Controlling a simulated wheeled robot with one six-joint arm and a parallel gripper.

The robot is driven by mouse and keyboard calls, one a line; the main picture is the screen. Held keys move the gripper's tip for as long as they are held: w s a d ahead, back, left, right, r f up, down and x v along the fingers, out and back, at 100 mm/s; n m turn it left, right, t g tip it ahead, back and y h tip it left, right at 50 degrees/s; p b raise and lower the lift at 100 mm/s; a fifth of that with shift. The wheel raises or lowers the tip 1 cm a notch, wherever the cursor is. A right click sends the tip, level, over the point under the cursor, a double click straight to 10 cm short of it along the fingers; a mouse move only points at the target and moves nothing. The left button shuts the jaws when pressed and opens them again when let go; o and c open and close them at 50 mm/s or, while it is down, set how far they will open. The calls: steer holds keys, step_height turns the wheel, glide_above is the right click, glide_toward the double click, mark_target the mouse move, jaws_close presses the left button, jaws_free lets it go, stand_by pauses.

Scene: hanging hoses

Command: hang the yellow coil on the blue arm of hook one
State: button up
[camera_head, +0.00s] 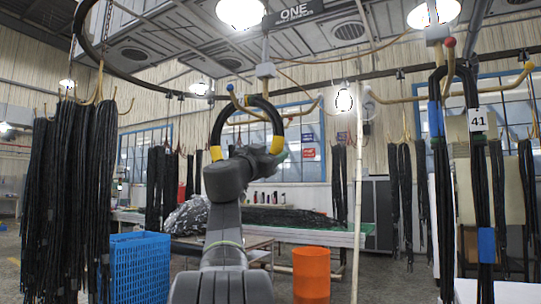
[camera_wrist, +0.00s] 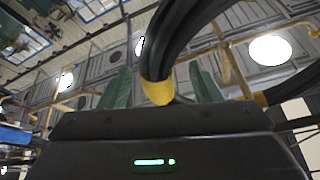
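The yellow coil (camera_head: 277,143), a black hose ring with yellow bands, shows in the head view as an arch below the ceiling sign ONE (camera_head: 294,12). Its top is near the hub of hook one (camera_head: 265,70); I cannot tell whether it rests on the hook. The blue arm (camera_head: 232,92) points left, and a yellow arm (camera_head: 305,112) points right. My gripper (camera_head: 275,157) is at the coil's right band. In the wrist view, the coil's yellow band (camera_wrist: 157,92) lies between the two green fingers of my gripper (camera_wrist: 161,85), with gaps on both sides.
A hook with a red knob (camera_head: 449,42) at the right carries black coils with blue bands and tag 41 (camera_head: 478,120). Dark hose bundles (camera_head: 70,190) hang at the left. A blue crate (camera_head: 140,265) and an orange bin (camera_head: 311,275) stand below. A pale pole (camera_head: 358,200) rises right of the bin.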

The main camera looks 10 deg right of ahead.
steer(key=shift+w+f, duration=0.1)
steer(key=b+v, duration=0.3)
steer(key=v, duration=1.1)
steer(key=p+x, duration=0.1)
steer(key=x, duration=0.6)
steer(key=p+x, duration=0.2)
steer(key=x, duration=0.5)
steer(key=shift+r+p, duration=0.3)
steer(key=shift+r, duration=0.15)
